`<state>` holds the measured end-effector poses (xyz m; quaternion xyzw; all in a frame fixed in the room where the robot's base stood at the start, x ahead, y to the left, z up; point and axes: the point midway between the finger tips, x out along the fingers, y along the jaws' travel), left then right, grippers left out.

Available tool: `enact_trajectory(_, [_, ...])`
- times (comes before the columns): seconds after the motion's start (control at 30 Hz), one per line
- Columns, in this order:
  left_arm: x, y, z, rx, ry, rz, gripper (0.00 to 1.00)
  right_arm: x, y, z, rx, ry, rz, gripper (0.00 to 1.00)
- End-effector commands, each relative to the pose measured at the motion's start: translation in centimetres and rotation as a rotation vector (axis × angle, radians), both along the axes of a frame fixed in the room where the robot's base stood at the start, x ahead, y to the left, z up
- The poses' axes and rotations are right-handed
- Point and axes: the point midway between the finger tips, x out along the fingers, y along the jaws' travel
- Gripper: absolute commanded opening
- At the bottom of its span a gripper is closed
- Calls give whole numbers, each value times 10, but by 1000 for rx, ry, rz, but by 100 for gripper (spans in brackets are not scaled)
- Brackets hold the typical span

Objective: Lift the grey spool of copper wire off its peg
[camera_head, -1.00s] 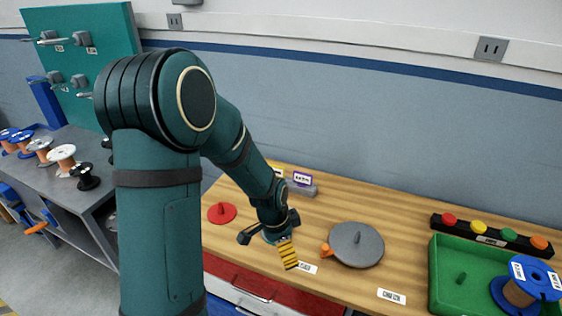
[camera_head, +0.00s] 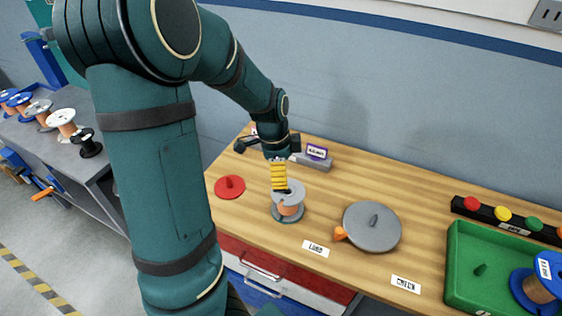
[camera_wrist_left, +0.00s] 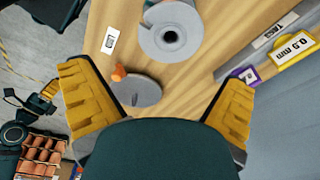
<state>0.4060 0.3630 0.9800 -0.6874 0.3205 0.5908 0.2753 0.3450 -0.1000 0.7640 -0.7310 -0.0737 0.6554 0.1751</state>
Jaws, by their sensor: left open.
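A grey spool with copper wire (camera_head: 289,208) stands upright on the wooden bench in the head view. In the left wrist view its round grey flange with a dark centre hole (camera_wrist_left: 168,52) shows at the top. Any peg under it is hidden. My left gripper (camera_head: 279,176) is just above and behind the spool in the head view; its yellow finger overlaps the flange's rear edge, and I cannot tell whether they touch. In the wrist view the gripper (camera_wrist_left: 158,78) is wide open with nothing between its fingers. Another grey-flanged copper spool (camera_head: 39,110) stands on the left rack.
A red disc (camera_head: 229,187) lies left of the spool; a grey disc (camera_head: 372,229) with an orange knob lies right. A green tray (camera_head: 456,262) holds a blue spool (camera_head: 540,290). A grey block (camera_head: 318,162) with a purple-edged label stands behind. Bench wood between is clear.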

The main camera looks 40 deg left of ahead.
Motion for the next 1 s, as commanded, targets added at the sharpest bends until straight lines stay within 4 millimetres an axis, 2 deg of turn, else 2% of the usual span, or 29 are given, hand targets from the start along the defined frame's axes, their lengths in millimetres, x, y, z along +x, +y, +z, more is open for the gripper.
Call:
enact_trajectory(0.03, [0,-1,-14,1,5,2,100,-1,0,-7,0,2,2,47])
enact_trajectory(0.2, [3,-4,-44,1,4,2,100,0,0,-18,0,0,2,47])
enact_trajectory(0.5, [8,-10,-88,-1,1,1,100,4,0,-35,-2,-10,1,47])
enact_trajectory(0.7, [10,-12,-99,-1,-1,0,100,5,0,-39,-2,-12,0,47])
enact_trajectory(1.0, [10,-12,-99,0,-1,1,100,5,0,-39,-2,-12,-1,47])
